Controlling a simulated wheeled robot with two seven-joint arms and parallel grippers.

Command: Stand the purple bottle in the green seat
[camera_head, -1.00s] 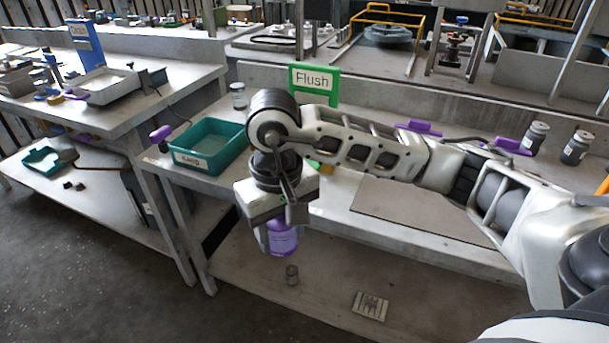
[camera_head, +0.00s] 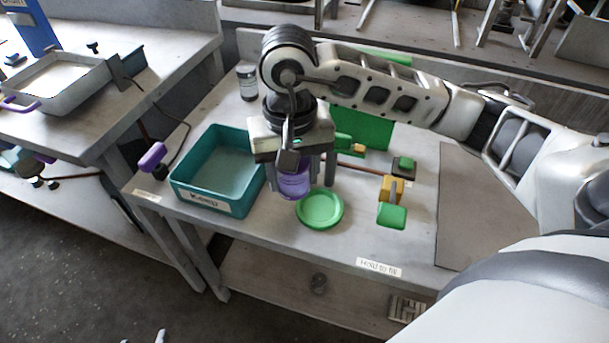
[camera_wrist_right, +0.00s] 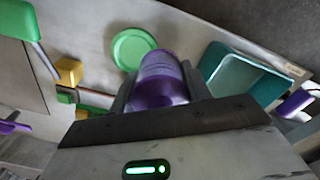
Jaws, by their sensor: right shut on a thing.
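The purple bottle (camera_head: 294,185) is held upright below my right gripper (camera_head: 304,168), which is shut on it. In the right wrist view the bottle (camera_wrist_right: 162,78) sits between the fingers of my right gripper (camera_wrist_right: 158,92). The green seat (camera_head: 321,209) is a round, shallow dish on the bench, and it also shows in the right wrist view (camera_wrist_right: 131,48). In the head view the bottle is just left of the seat and slightly behind it. I cannot tell its exact height above the bench. My left gripper is not clearly seen.
A teal bin (camera_head: 215,208) stands close left of the bottle. A yellow block with a green pad (camera_head: 392,214) and a small dark block with a green top (camera_head: 404,166) lie to the right. A green panel (camera_head: 362,128) and a grey jar (camera_head: 246,84) are behind. A grey mat (camera_head: 480,215) lies far right.

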